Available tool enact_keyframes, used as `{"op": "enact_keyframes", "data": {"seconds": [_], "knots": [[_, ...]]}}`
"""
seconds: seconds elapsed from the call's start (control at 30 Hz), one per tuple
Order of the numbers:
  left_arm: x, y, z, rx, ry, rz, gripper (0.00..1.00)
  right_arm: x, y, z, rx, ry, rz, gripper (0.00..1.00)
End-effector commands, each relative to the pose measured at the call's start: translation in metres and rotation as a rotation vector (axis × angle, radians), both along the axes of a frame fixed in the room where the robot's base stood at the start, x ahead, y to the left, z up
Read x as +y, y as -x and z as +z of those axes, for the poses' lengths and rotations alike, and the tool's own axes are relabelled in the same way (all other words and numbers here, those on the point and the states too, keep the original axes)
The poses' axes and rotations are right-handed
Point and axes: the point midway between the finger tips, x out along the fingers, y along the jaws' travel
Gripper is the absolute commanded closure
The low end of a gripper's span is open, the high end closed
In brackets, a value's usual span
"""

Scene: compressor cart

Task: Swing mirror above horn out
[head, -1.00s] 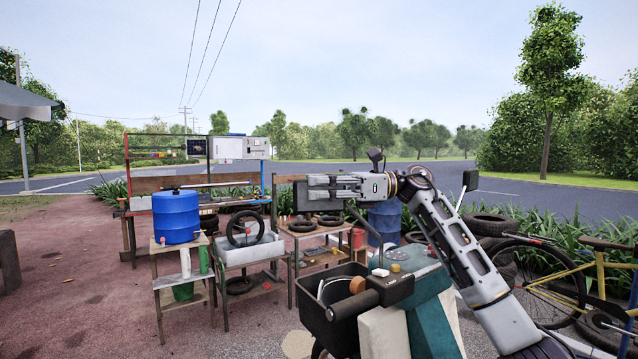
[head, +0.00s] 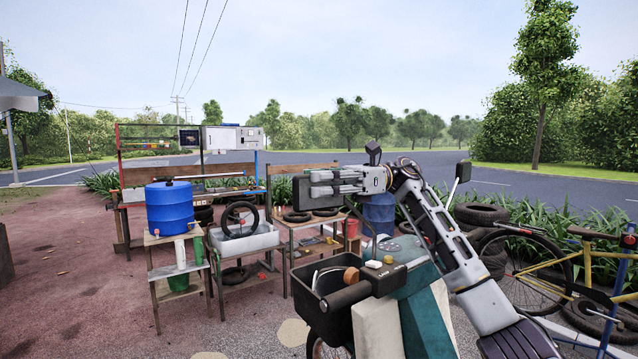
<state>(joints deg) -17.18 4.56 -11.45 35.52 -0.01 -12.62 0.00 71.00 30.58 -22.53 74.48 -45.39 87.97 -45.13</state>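The dark rounded mirror (head: 301,197) stands at the left end of a thin stem over the scooter's handlebar. A dark control box (head: 386,281) with small buttons sits below it on the handlebar; I cannot make out which button is the horn. My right gripper (head: 320,189) reaches in from the right, its fingers overlapping the mirror's face and upper right part. I cannot tell whether it touches the mirror or how far its fingers are apart. The other mirror (head: 463,172) stands farther right, behind my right arm. My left gripper is out of view.
The scooter's front basket (head: 325,310) and dark grip (head: 345,297) lie below the gripper. Behind are a stand with a blue barrel (head: 170,208), a table with tyres (head: 325,226) and a workbench. A yellow bicycle (head: 590,262) and stacked tyres (head: 483,215) are at right.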

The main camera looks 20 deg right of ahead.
Motion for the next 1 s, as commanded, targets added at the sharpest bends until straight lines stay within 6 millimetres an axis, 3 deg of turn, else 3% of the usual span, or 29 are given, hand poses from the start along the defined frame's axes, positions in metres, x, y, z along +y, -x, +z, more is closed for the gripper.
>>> {"op": "enact_keyframes", "data": {"seconds": [0.03, 0.17, 0.67, 1.0], "knots": [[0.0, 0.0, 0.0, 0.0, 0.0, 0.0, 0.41, 0.0, 0.0, -0.001, 0.001, 0.002, 0.0, 0.74], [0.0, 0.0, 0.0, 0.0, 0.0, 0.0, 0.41, 0.0, 0.0, -0.001, 0.001, 0.001, 0.0, 0.59], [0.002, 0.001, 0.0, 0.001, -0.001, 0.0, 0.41, -0.006, -0.002, 0.0, 0.001, 0.0, -0.001, 0.59], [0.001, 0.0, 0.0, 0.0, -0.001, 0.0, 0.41, -0.044, -0.01, 0.001, 0.001, 0.0, -0.003, 0.59]]}}
